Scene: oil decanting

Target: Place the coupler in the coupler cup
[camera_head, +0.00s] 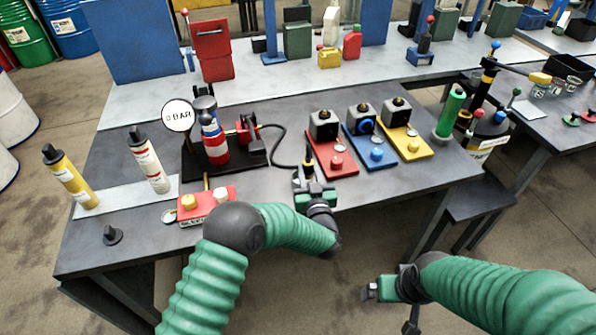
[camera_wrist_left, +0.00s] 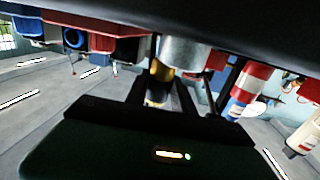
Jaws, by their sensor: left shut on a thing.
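My left gripper (camera_head: 303,181) is over the front part of the dark table, just left of the red station. It is shut on the coupler (camera_head: 308,157), a dark upright piece with a yellow band. The coupler also shows between the fingers in the left wrist view (camera_wrist_left: 158,84). A black hose (camera_head: 278,152) runs from the pump unit to near the coupler. A silver cylinder (camera_wrist_left: 184,54) shows close beside the coupler in the left wrist view. I cannot tell which thing is the coupler cup. My right gripper (camera_head: 372,291) is in front of the table; its jaw opening is unclear.
The pump unit (camera_head: 250,157) with a 0 BAR gauge (camera_head: 178,115) stands left of my left gripper. Red (camera_head: 330,166), blue (camera_head: 367,154) and yellow (camera_head: 420,149) stations stand to the right. A red box (camera_head: 207,210) is near the front edge.

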